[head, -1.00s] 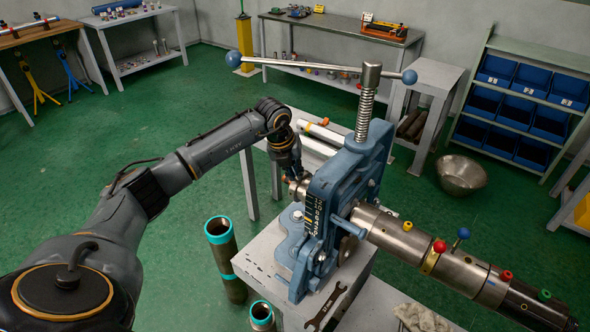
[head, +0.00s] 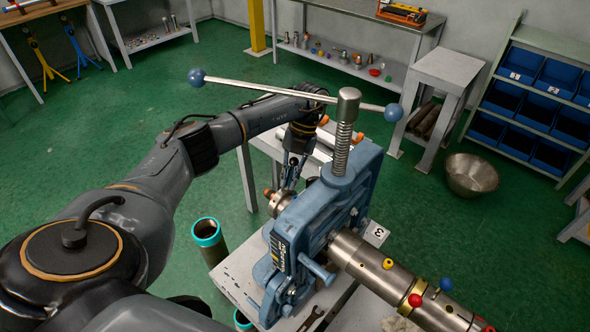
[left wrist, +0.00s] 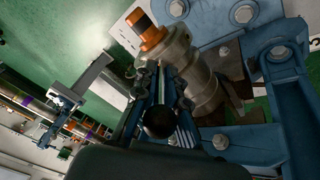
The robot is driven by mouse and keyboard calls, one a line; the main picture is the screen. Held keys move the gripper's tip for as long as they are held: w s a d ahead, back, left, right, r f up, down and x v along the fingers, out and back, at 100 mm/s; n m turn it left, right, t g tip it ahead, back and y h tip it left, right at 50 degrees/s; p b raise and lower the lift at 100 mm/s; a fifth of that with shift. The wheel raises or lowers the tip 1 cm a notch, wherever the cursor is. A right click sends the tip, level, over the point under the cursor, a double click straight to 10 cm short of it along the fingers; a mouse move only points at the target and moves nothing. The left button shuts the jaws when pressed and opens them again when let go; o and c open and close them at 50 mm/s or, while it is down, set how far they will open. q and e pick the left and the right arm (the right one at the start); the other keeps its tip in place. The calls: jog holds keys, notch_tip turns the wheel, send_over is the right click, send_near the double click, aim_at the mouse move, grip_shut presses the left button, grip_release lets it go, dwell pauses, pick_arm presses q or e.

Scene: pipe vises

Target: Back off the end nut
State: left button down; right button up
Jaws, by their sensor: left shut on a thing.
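A blue pipe vise (head: 330,200) stands on a grey bench, with a screw and a long ball-ended bar on top. A steel pipe assembly (head: 372,262) passes through it to the lower right. The end nut (head: 281,203), a steel ring-shaped piece with a copper-coloured tip, sticks out on the vise's left side. In the left wrist view the nut (left wrist: 198,80) and its orange tip (left wrist: 147,27) show close up. My left gripper (head: 289,187) reaches down from above and is shut on the nut, its fingertips partly hidden. My right gripper is not in view.
A pipe with a teal rim (head: 207,233) stands left of the bench. A wrench (head: 312,318) lies on the bench front. A metal bowl (head: 471,175) is on the floor at right, near a rack of blue bins (head: 540,85).

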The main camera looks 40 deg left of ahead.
pick_arm(q)
jog(key=shift+w+f, duration=0.1)
jog(key=shift+w, duration=0.1)
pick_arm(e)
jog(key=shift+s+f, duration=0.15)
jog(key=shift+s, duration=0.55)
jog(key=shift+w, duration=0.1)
pick_arm(q)
jog(key=c, duration=1.4)
grip_release()
jog(key=shift+g, duration=0.3)
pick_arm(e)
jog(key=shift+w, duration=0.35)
